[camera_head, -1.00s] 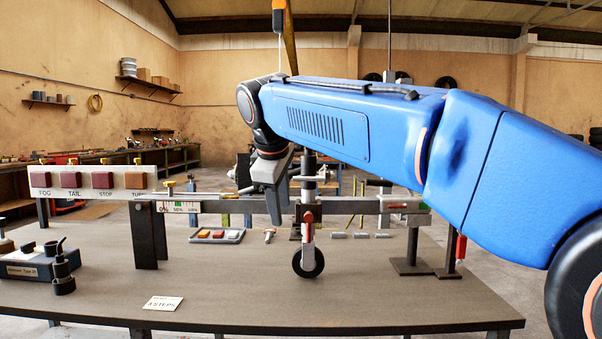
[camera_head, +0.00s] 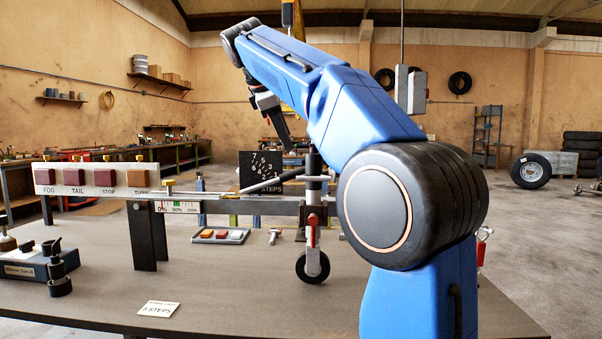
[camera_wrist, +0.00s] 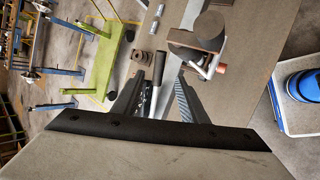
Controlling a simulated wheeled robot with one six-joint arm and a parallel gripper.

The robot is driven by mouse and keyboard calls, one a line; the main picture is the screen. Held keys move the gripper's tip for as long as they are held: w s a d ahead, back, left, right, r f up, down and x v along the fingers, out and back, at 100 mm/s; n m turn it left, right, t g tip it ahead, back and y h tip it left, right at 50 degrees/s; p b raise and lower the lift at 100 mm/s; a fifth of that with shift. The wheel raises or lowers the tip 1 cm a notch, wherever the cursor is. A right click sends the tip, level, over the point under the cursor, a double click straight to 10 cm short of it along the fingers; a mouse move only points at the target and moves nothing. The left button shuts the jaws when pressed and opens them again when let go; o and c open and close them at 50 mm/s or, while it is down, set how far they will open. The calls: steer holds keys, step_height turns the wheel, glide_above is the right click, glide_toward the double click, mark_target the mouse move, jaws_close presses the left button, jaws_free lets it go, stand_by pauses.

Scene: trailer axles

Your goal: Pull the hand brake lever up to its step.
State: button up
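The hand brake lever (camera_head: 275,183), a thin grey rod, slants gently up to the right in front of a black numbered plate (camera_head: 258,165) marked STEPS. In the wrist view a pale rod with a dark grip (camera_wrist: 158,68) shows between my fingers; it looks like this lever. My gripper (camera_head: 287,140) points down above the lever's right end. In the wrist view my gripper (camera_wrist: 160,78) has its two fingers apart, with nothing visibly clamped. A card (camera_head: 159,308) on the table appears to read 3 STEPS. The lever's exact step is unclear.
A grey drawbar (camera_head: 225,206) runs across the table, with a jockey wheel (camera_head: 313,266) upright on the right. A lamp board (camera_head: 97,179) stands left. A small tray (camera_head: 219,236) lies behind the bar.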

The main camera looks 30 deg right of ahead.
mark_target(299, 169)
steer(key=x, duration=1.4)
steer(key=shift+w+d+f, duration=0.15)
steer(key=shift+d+f, duration=0.05)
steer(key=shift+f, duration=0.15)
